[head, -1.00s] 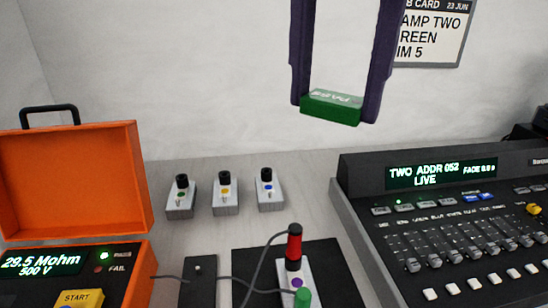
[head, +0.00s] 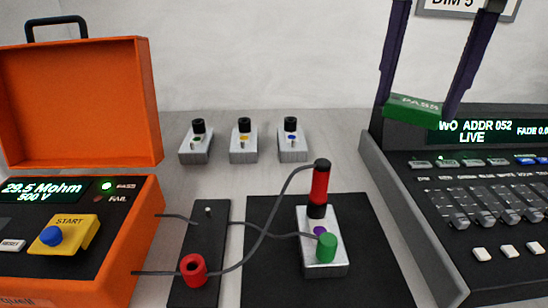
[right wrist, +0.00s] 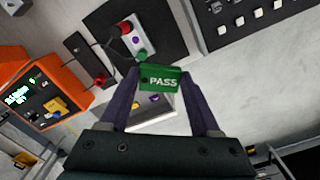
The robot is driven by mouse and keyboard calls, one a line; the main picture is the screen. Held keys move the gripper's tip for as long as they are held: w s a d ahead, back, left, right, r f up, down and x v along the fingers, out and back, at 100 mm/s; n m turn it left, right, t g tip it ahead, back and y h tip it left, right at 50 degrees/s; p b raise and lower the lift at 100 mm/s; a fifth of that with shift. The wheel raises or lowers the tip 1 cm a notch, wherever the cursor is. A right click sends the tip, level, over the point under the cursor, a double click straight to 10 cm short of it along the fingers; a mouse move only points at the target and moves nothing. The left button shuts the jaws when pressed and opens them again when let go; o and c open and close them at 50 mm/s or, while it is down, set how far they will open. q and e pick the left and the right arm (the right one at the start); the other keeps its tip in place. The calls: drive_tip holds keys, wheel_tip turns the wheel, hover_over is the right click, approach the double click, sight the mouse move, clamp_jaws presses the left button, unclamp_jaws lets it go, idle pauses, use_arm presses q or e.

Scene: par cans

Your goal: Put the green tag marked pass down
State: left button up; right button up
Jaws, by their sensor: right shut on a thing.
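The green tag marked PASS (head: 414,108) is held up in the air between the fingertips of my right gripper (head: 420,104). In the head view it hangs in front of the lighting console's display. In the right wrist view the tag (right wrist: 162,79) shows its PASS lettering between the two purple fingers of my right gripper (right wrist: 163,80), which is shut on it. It touches no surface that I can see. My left gripper is out of view.
An orange tester (head: 85,105) with a lit green PASS lamp stands left. Several small grey boxes (head: 244,146) with coloured dots stand at the back. One purple-dotted box (head: 322,258) with a red probe and green clip sits on a black mat (head: 372,275). The console (head: 455,245) stands right.

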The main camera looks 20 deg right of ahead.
sight(425, 100)
drive_tip(key=f+m, duration=0.1)
drive_tip(key=m, duration=0.1)
drive_tip(key=f+m+b, duration=0.1)
drive_tip(key=m, duration=0.2)
drive_tip(key=d+f+m+b, duration=0.1)
drive_tip(key=f+m, duration=0.1)
drive_tip(key=m, duration=0.1)
drive_tip(key=shift+d, duration=0.1)
drive_tip(key=f+m+b, duration=0.1)
drive_tip(key=f+b, duration=0.1)
drive_tip(key=f, duration=0.3)
drive_tip(key=f+m+b, duration=0.1)
drive_tip(key=f+b, duration=0.1)
drive_tip(key=f, duration=0.4)
drive_tip(key=f+m+b, duration=0.1)
drive_tip(key=f+b, duration=0.1)
drive_tip(key=f, duration=0.3)
drive_tip(key=shift+d+f+m, duration=0.15)
drive_tip(key=shift+d+m, duration=0.15)
drive_tip(key=shift+f+b, duration=0.7)
drive_tip(key=shift+f, duration=1.65)
drive_tip(key=shift+w, duration=0.1)
drive_tip(key=shift+f, duration=0.1)
drive_tip(key=o, duration=1.3)
